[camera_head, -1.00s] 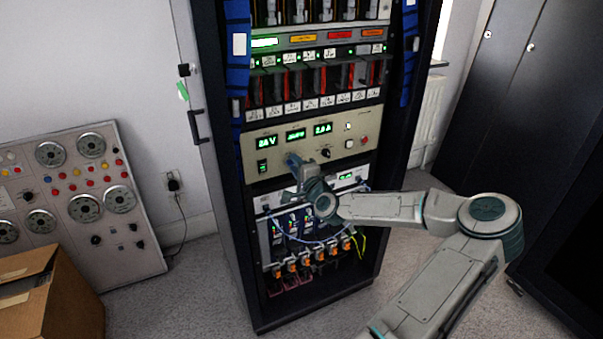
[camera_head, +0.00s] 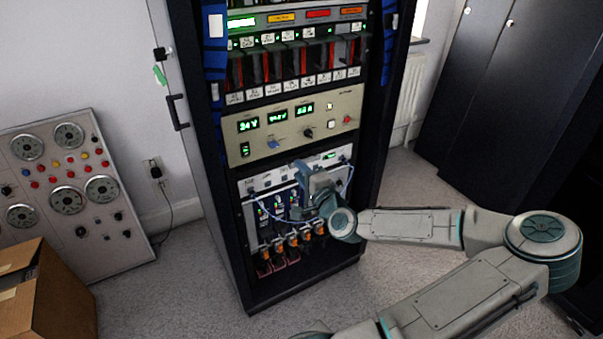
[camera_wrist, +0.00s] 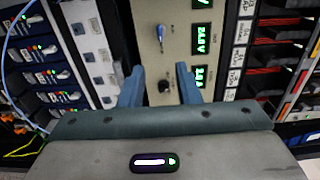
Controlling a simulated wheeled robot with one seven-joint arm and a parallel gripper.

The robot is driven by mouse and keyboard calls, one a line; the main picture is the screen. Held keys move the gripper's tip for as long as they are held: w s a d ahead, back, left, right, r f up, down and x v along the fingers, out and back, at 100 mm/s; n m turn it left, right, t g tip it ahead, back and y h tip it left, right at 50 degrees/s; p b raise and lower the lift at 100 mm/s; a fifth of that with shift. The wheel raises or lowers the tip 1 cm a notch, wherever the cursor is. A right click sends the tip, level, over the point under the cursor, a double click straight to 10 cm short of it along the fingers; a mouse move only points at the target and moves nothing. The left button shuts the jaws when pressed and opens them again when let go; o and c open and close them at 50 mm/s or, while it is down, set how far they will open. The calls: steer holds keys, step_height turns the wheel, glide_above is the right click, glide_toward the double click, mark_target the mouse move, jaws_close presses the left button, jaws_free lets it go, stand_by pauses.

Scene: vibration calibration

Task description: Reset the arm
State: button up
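My gripper (camera_head: 303,176) is in front of the equipment rack (camera_head: 222,210), just below the beige power panel (camera_head: 262,148) with green number displays. In the wrist view my gripper (camera_wrist: 158,76) shows two blue-grey fingers spread apart with nothing between them. Beyond the fingers the beige panel (camera_wrist: 150,40) shows a blue knob (camera_wrist: 165,57) and a black knob (camera_wrist: 164,86). In the head view the blue knob (camera_head: 272,143) and the black knob (camera_head: 308,133) are both clear of the fingers. My arm reaches in from the lower right.
Below the beige panel are modules with blue cables and orange connectors (camera_head: 292,240). A gauge panel (camera_head: 75,235) leans on the wall at left, with a cardboard box (camera_head: 60,300) before it. Dark cabinets (camera_head: 500,80) stand at right. Grey floor lies between.

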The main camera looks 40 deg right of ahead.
steer(key=shift+a, duration=0.1)
stand_by(0.5)
steer(key=a+f+n+g+y+p, duration=0.3)
steer(key=a+f+n+g, duration=0.25)
steer(key=a, duration=0.35)
steer(key=a+f+n+g+y+p, duration=0.2)
steer(key=a+f+n+g+y, duration=0.15)
steer(key=a+n+g, duration=0.35)
steer(key=s+a+r+n+p, duration=0.2)
steer(key=s+a+r, duration=0.2)
steer(key=r, duration=0.5)
steer(key=s+a+r+n+g+h+p, duration=0.1)
steer(key=s+a+r+n+p, duration=0.2)
steer(key=r, duration=0.7)
steer(key=s+a+r+n+g+h+p, duration=0.1)
steer(key=s+a+r+n+p, duration=0.2)
steer(key=s+a+r, duration=0.3)
steer(key=a+r, duration=0.3)
steer(key=shift+s+r, duration=0.25)
steer(key=shift+r, duration=0.15)
steer(key=shift+s+h, duration=0.15)
steer(key=shift+h, duration=0.1)
